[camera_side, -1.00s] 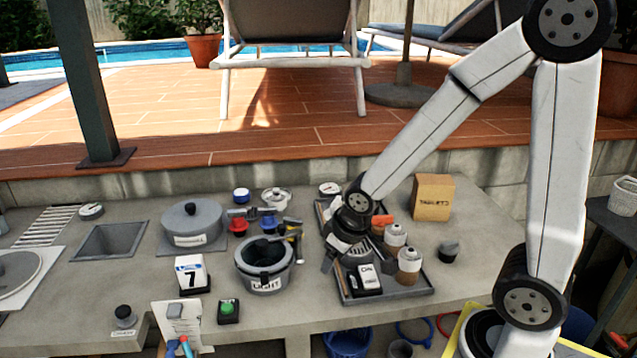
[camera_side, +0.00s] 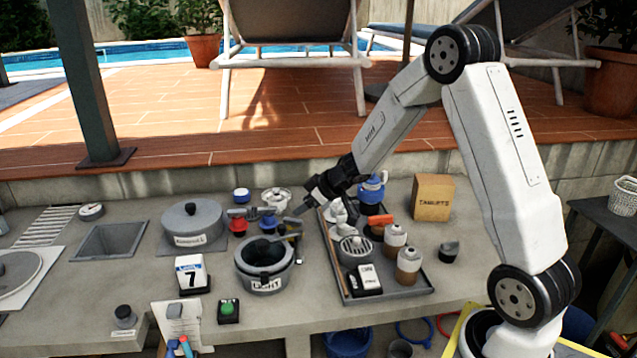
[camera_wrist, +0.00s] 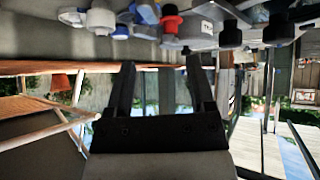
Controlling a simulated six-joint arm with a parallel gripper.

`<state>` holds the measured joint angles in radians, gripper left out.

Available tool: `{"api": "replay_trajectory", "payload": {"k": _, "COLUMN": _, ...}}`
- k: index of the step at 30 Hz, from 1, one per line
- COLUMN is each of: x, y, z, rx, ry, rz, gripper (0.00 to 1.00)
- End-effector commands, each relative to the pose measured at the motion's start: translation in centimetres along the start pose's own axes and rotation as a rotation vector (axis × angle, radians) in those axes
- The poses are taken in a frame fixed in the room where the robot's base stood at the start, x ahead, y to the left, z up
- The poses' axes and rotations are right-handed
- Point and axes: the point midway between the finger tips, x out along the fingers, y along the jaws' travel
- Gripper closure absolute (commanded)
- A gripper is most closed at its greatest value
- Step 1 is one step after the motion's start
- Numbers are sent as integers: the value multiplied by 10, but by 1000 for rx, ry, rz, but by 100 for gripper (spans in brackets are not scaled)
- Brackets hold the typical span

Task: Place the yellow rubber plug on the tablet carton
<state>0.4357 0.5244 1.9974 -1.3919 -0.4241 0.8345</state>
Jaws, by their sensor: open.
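The tablet carton (camera_side: 433,198), a brown box with dark lettering, stands upright on the bench behind and right of the grey tray in the side view. I cannot make out the yellow rubber plug in either view. My gripper (camera_side: 300,209) is tilted down to the left, in the air between the tray and the black-lined pot, well left of the carton. In the wrist view my gripper (camera_wrist: 163,75) shows two dark fingers spread apart with nothing between them.

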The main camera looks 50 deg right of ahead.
Motion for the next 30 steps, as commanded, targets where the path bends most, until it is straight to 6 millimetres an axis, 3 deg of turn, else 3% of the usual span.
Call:
{"api": "replay_trajectory", "payload": {"k": 9, "x": 10, "y": 17, "z": 14, "rx": -19, "ry": -4, "rz": -108, "gripper": 31}}
{"api": "replay_trajectory", "payload": {"k": 17, "x": 12, "y": 17, "z": 16, "rx": -21, "ry": -6, "rz": -117, "gripper": 31}}
{"api": "replay_trajectory", "payload": {"k": 30, "x": 36, "y": 14, "z": 16, "rx": -21, "ry": -6, "rz": -116, "gripper": 31}}
